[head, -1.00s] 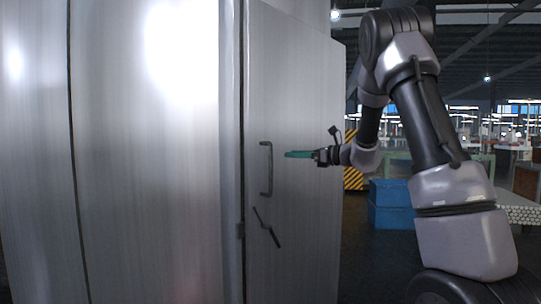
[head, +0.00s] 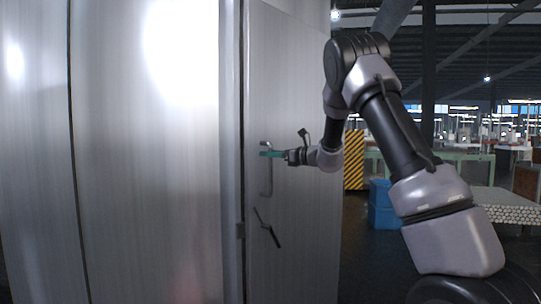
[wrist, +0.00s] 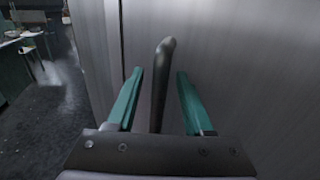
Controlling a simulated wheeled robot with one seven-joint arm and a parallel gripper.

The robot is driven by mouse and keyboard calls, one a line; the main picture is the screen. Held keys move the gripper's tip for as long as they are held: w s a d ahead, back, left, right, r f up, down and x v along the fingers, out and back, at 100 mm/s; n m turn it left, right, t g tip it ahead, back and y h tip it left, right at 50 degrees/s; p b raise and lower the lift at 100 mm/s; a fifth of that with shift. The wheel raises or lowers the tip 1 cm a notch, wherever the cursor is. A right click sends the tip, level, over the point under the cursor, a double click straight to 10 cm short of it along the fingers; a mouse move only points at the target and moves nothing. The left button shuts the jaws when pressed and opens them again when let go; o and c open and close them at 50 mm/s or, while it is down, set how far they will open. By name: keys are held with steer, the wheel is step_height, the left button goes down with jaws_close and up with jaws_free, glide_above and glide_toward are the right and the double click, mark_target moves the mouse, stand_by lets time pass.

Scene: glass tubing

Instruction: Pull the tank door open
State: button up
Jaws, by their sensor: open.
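The tank door (head: 300,90) is a grey metal panel set in the tank's side in the head view. It carries a vertical bar handle (head: 267,182) and, below that, a dark slanted lever (head: 266,228). My gripper (head: 268,154) is at the upper part of the bar handle. In the wrist view the handle (wrist: 160,85) stands between the two green fingers of my gripper (wrist: 158,95), with a gap on each side. The fingers are open. The door surface (wrist: 240,60) also shows behind them. Whether the fingertips touch the door cannot be told.
The tank's large curved metal wall (head: 150,180) fills the left of the head view. A blue box (head: 383,205), a yellow-black striped panel (head: 354,160) and a stack of tubes (head: 505,208) stand to the right. Dark floor is open beside the door.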

jaws_close()
stand_by(1.4)
